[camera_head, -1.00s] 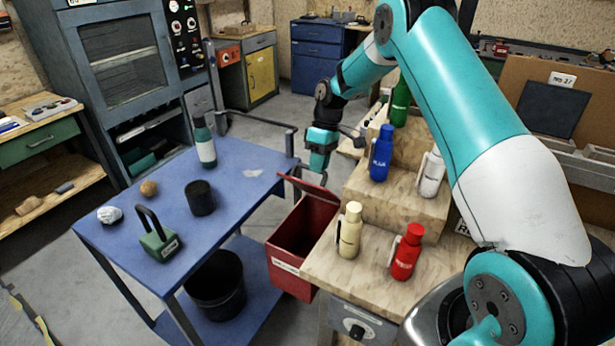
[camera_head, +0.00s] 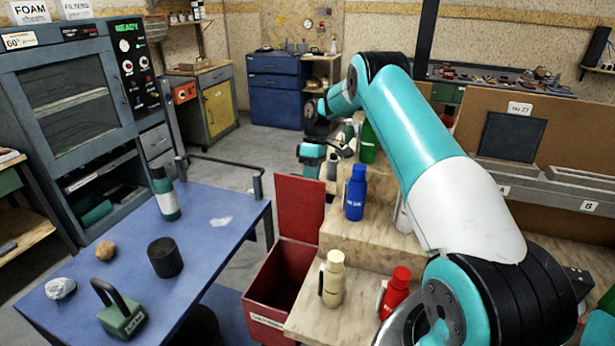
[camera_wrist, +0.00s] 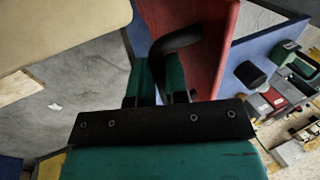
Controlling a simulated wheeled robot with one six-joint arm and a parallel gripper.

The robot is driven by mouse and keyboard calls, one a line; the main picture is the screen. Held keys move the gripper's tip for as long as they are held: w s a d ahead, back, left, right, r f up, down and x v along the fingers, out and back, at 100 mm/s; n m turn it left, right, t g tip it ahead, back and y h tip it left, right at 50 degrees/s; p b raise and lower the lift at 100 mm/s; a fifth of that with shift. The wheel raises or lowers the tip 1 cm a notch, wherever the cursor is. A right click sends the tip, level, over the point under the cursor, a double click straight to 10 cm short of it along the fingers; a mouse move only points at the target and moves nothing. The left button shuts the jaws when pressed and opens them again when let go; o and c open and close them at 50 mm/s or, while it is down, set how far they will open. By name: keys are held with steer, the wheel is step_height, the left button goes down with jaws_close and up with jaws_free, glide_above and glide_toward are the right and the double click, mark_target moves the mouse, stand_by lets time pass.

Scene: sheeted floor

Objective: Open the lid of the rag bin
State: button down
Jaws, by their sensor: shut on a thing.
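The red rag bin (camera_head: 268,290) stands between the blue table and the wooden stepped bench. Its dark opening is uncovered. Its red lid (camera_head: 299,205) stands about upright at the bin's far side, and fills the upper middle of the wrist view (camera_wrist: 205,35). My gripper (camera_head: 314,160) is above the lid's top edge. In the wrist view its two teal fingers (camera_wrist: 158,72) are shut on the black bent lid handle (camera_wrist: 180,40). The exact contact is partly hidden by the fingers.
The blue table (camera_head: 205,250) at left holds a bottle, a black cup (camera_head: 165,258) and a green weight (camera_head: 121,315). Several bottles, including a blue one (camera_head: 355,195), stand on the wooden bench (camera_head: 345,238) close right of the lid. Bare floor lies behind.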

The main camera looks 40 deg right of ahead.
steer(key=shift+f, duration=0.3)
steer(key=c, duration=1.1)
jaws_free()
steer(key=shift+w, duration=0.2)
steer(key=shift+s+d+r, duration=0.1)
steer(key=p+v, duration=1.7)
steer(key=p, duration=0.3)
steer(key=shift+r+p, duration=0.15)
steer(key=shift+p, duration=0.2)
steer(key=shift+d, duration=0.1)
